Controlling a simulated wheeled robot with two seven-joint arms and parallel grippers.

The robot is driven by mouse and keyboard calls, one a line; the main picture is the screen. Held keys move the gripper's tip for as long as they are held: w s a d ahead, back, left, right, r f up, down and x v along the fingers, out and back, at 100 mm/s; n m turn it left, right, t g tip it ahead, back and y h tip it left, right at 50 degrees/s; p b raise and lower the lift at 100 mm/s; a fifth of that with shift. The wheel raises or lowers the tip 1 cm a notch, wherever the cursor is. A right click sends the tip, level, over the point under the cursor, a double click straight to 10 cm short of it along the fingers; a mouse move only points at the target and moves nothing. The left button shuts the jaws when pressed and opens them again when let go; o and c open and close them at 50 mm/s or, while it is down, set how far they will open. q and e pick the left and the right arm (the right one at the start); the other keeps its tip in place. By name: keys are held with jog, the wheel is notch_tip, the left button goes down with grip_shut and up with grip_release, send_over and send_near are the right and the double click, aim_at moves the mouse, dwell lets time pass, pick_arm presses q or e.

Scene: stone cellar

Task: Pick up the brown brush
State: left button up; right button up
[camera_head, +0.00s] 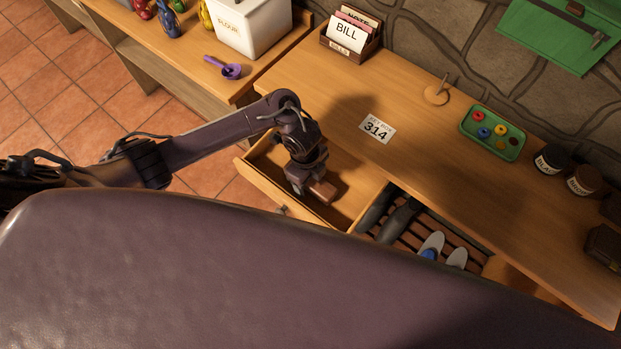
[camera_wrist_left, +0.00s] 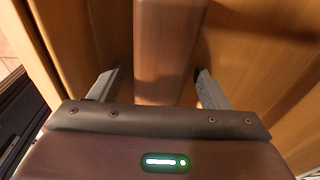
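The brown brush (camera_head: 323,191) lies in the open drawer (camera_head: 346,205) under the table front; only a blocky brown part shows beside my gripper. My left gripper (camera_head: 307,184) reaches down into the drawer at the brush. In the left wrist view the brush (camera_wrist_left: 166,48) runs between the two fingers of the left gripper (camera_wrist_left: 158,82), which stand apart with a gap visible at least on the left side. The near part of the brush is hidden by the gripper body. My right gripper is not in view.
The drawer walls stand close around the left gripper. On the table (camera_head: 330,80) are a 314 card (camera_head: 377,129), a bill holder (camera_head: 350,38), a green tray (camera_head: 493,133) and dark jars (camera_head: 549,160). Shoes (camera_head: 431,244) sit on a slatted rack below. A purple scoop (camera_head: 229,70) lies left.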

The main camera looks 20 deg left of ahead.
pick_arm(q)
jog(key=c, duration=1)
jog(key=shift+c, duration=0.2)
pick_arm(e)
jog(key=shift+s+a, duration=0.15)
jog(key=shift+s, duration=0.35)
pick_arm(q)
jog(key=shift+r, duration=0.15)
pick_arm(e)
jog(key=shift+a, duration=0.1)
pick_arm(q)
notch_tip(320, 180, up, 5)
jog(key=shift+w+f+p, duration=0.1)
jog(key=shift+f+p, duration=0.05)
jog(key=shift+p, duration=0.2)
notch_tip(320, 180, up, 15)
jog(key=p, duration=0.6)
jog(key=shift+p, duration=0.3)
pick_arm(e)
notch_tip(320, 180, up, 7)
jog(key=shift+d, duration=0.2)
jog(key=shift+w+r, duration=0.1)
